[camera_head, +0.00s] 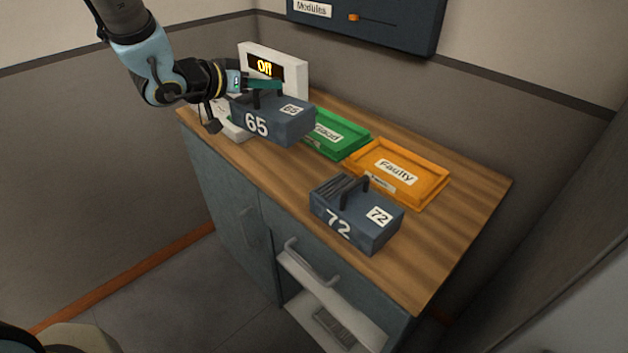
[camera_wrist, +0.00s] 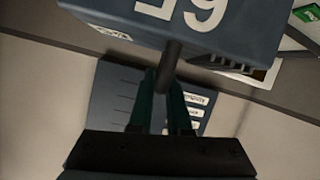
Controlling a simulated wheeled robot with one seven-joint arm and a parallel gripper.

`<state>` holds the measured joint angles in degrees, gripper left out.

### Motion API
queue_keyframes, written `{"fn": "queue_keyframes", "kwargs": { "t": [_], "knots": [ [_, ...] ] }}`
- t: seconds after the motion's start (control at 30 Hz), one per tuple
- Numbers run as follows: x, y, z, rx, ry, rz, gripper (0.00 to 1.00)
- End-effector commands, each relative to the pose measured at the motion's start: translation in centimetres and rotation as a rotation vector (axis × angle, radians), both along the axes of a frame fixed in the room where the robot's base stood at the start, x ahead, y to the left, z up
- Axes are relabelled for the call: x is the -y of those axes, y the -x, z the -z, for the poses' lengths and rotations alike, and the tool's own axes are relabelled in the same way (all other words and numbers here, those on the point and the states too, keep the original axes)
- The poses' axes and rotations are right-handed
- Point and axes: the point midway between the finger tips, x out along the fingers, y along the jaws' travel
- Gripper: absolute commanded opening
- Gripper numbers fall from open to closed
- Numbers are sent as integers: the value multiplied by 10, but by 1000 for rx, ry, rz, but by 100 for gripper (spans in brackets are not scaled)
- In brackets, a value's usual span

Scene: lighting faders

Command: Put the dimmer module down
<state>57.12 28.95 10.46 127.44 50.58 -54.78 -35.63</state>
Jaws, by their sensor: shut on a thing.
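The dark blue dimmer module marked 65 (camera_head: 275,125) hangs in my gripper (camera_head: 262,85) at the back left of the counter. My gripper is shut on its black handle, which also shows between the teal fingers in the wrist view (camera_wrist: 169,66). The module looks level and seems raised in front of the white tester (camera_head: 275,53), whose display reads "Off". It hides part of the tester's base and of the green tray. A second dimmer module, marked 72 (camera_head: 356,225), stands on the wooden counter (camera_head: 435,250) at the front.
A green tray (camera_head: 355,147), its label partly hidden, lies behind the held module. An orange tray labelled "Faulty" (camera_head: 430,193) is to its right, empty. A dark panel labelled "Modules" (camera_head: 400,28) with an orange slider hangs on the wall. A drawer (camera_head: 320,300) stands open below.

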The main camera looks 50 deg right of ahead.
Motion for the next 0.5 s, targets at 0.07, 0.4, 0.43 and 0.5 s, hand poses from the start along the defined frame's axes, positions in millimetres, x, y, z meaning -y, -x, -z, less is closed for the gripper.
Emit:
{"fn": "queue_keyframes", "kwargs": {
  "t": [0.07, 0.4, 0.43, 0.5],
  "knots": [
    [11, 17, -6, 7, 4, 57, 0],
    [26, 46, 17, 14, -3, 154, 0],
    [27, 47, 19, 14, -4, 157, 0],
    [27, 48, 24, 13, -5, 161, 0]
  ]
}}
